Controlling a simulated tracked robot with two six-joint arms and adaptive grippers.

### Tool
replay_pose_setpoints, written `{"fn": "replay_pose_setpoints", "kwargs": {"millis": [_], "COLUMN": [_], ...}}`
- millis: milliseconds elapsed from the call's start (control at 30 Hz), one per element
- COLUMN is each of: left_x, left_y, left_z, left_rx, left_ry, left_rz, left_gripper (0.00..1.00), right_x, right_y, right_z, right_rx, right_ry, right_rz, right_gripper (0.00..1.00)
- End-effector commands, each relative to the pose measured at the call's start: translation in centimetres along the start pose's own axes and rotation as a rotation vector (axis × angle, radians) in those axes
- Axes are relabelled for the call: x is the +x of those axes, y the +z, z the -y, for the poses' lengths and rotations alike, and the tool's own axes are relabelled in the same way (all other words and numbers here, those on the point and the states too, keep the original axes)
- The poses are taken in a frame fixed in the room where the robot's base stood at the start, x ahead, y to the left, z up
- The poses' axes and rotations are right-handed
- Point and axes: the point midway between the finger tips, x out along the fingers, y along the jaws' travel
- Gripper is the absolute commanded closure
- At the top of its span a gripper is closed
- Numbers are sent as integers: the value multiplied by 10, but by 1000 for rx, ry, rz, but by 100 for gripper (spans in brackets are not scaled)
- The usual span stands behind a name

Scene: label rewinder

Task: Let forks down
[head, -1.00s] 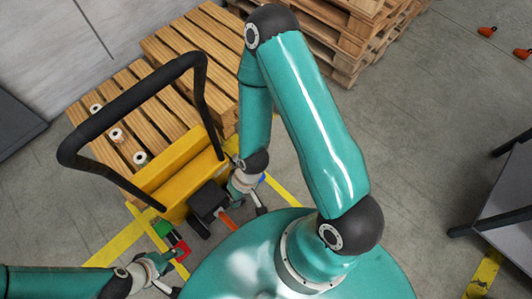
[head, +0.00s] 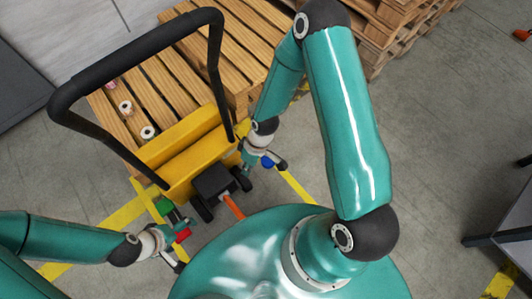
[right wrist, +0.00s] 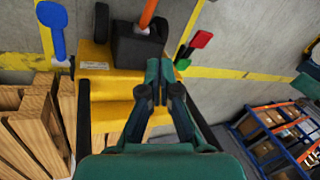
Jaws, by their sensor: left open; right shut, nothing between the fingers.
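A yellow pallet truck (head: 185,150) with a tall black handle stands against a wooden pallet; its forks are hidden. Its black box (head: 213,183) carries an orange lever (head: 233,206). A red and green lever (right wrist: 199,41) sits on one side, a blue lever (right wrist: 56,28) on the other. My left gripper (head: 180,243) is open beside the red end; I cannot tell if it touches. My right gripper (head: 276,162) is shut and empty near the blue lever. In the right wrist view its closed fingers (right wrist: 159,72) show over the truck, clear of the levers.
White rolls (head: 147,132) stand on the wooden pallet (head: 115,118). Stacked pallets (head: 400,35) stand behind my right arm. A blue rack with boxes (right wrist: 275,130) shows in the right wrist view. Grey floor at the right is mostly clear.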

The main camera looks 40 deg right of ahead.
Motion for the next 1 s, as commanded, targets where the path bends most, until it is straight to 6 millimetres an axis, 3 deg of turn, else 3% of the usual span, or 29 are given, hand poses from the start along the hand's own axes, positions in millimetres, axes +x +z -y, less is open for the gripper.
{"fn": "replay_pose_setpoints", "kwargs": {"millis": [33, 133, 300, 433, 600, 1000], "left_x": [38, 72, 118, 137, 143, 142], "left_y": [0, 0, 0, -1, -1, -1], "left_z": [14, 26, 42, 49, 52, 51], "left_rx": [-1, -1, -1, 0, 0, 0], "left_ry": [0, 0, 0, 0, 0, 0], "left_rz": [1, 1, 0, 0, 0, 0], "left_gripper": [0, 0, 0, 0, 0, 0], "right_x": [35, 57, 71, 67, 59, 58], "right_y": [-9, -21, -32, -34, -35, -34], "right_z": [-29, -73, -145, -182, -200, -200], "right_rx": [-141, -440, -851, -1037, -1135, -1141], "right_ry": [7, 19, 33, 28, 16, 12], "right_rz": [23, 103, 267, 372, 437, 442], "right_gripper": [100, 100, 100, 100, 100, 100]}}
